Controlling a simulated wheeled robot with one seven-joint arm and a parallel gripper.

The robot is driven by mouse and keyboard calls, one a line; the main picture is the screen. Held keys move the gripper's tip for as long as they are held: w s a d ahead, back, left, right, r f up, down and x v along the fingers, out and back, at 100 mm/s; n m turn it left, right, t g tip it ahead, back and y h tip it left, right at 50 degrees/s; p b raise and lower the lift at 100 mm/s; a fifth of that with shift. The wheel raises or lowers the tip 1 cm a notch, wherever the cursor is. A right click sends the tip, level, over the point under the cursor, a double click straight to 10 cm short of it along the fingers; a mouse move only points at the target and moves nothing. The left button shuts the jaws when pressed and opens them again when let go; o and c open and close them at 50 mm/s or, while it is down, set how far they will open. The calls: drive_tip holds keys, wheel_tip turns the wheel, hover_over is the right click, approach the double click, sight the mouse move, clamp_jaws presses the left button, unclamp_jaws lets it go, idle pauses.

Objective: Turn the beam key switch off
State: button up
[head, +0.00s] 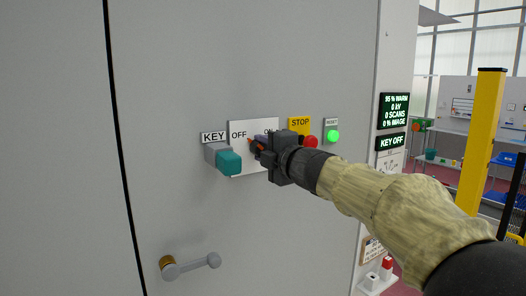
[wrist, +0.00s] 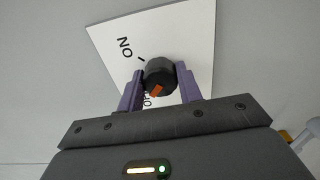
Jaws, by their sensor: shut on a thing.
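The key switch is a round black knob (wrist: 161,72) with an orange pointer mark, on a white plate (head: 238,165) lettered OFF at left and ON at right. My gripper (head: 262,146) reaches in from the right in the head view. Its purple fingers (wrist: 158,88) are shut on the knob, one on each side, in the wrist view. The orange mark is turned away from the ON lettering, toward the partly hidden OFF lettering. In the head view my gripper covers most of the knob. The lower status display (head: 390,141) reads KEY OFF.
A teal block (head: 229,163) on a grey holder, under a KEY label, sits left of the plate. A red STOP button (head: 311,142) and a lit green RESET button (head: 333,136) sit close to my gripper. A door handle (head: 190,265) is below. A yellow post (head: 482,140) stands at right.

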drive_tip(key=shift+f, duration=0.1)
drive_tip(key=o, duration=1)
drive_tip(key=shift+s, duration=0.1)
drive_tip(key=b+v, duration=0.3)
drive_tip(key=v, duration=1.4)
drive_tip(key=shift+d, duration=0.2)
drive_tip(key=shift+s, duration=0.1)
